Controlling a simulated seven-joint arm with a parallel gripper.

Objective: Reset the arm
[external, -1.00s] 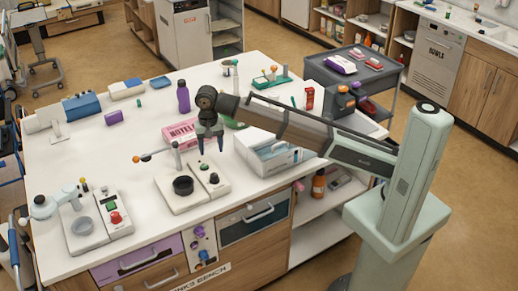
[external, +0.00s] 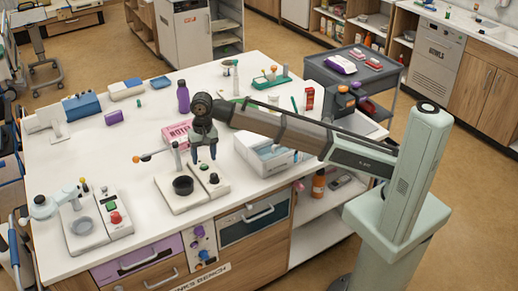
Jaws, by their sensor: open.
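My gripper (external: 203,152) points down above the white bench top (external: 130,190), with its two dark fingers apart and nothing visible between them. It hangs behind and above a white device (external: 195,188) with a dark round cup (external: 183,186) and a knob. In this view its fingers overlap the right end of a pink box (external: 178,135). I cannot tell the exact height of the fingertips over the device.
A white and blue box (external: 265,152) stands right of the gripper, under my arm. A purple bottle (external: 183,97) stands behind. Another device with a red knob (external: 115,218) is at the front left. The left middle of the bench is mostly clear.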

